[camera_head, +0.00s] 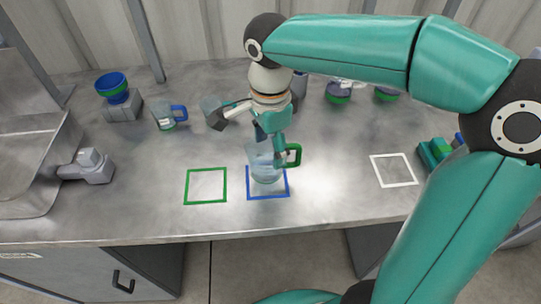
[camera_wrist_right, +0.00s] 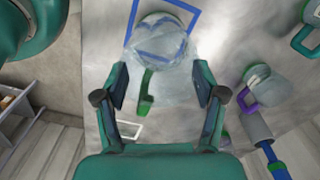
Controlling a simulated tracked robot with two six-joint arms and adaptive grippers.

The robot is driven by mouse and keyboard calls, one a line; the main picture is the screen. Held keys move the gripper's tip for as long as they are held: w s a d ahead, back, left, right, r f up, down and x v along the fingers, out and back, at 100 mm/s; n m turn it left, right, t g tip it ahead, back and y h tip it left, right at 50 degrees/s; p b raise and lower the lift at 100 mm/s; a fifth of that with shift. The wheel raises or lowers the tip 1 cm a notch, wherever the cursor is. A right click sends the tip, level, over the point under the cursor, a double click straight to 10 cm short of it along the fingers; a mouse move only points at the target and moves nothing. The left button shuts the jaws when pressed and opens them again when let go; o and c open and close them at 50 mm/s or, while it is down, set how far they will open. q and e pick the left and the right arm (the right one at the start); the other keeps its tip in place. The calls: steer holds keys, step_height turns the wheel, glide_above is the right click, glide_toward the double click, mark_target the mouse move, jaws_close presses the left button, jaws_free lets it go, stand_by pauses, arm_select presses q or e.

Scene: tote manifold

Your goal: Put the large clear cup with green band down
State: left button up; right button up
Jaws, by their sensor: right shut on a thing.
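The large clear cup (camera_head: 262,165) has a green handle (camera_head: 293,155) on its right side in the head view. It stands about upright over the blue square outline (camera_head: 249,197) on the bench. I cannot tell whether its base touches the surface. My right gripper (camera_head: 270,145) reaches down from above and is shut on the cup. In the right wrist view the cup (camera_wrist_right: 160,50) lies between the two fingers (camera_wrist_right: 162,88), with the green handle (camera_wrist_right: 146,103) toward the palm. My left gripper is not in view.
A green square outline (camera_head: 187,187) lies left and a white one (camera_head: 374,170) right on the grey bench (camera_head: 330,205). A sink (camera_head: 30,165) is far left.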

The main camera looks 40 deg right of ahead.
mark_target(270, 156)
steer(key=shift+f, duration=1.8)
steer(key=shift+f+b, duration=0.2)
steer(key=shift+b, duration=0.1)
steer(key=o, duration=1.2)
steer(key=shift+r, duration=0.1)
steer(key=shift+o, duration=0.2)
steer(key=shift+r, duration=0.25)
step_height(270, 156, up, 12)
steer(key=p, duration=0.2)
